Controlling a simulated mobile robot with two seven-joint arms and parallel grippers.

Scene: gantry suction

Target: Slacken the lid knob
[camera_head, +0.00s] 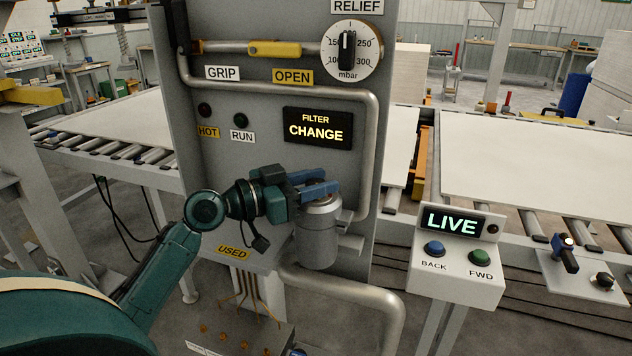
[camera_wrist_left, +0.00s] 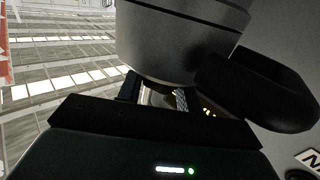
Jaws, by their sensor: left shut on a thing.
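The grey filter canister (camera_head: 318,238) stands upright at the front of the grey panel, with its lid (camera_head: 320,207) on top. My left gripper (camera_head: 326,190) comes in from the left, level with the lid top, its blue fingers shut on the lid knob. The fingers hide the knob in the head view. In the left wrist view, the canister (camera_wrist_left: 180,42) looms large, and a small part of the knob (camera_wrist_left: 157,97) shows between my fingers. How far the knob is turned cannot be told. My right gripper is out of view.
A display (camera_head: 318,127) reads FILTER CHANGE. A yellow-handled valve (camera_head: 275,48) and a relief dial (camera_head: 351,52) sit above. A pipe (camera_head: 372,150) runs close right of the canister. A shelf marked USED (camera_head: 234,252) lies left; a LIVE control box (camera_head: 455,255) stands right.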

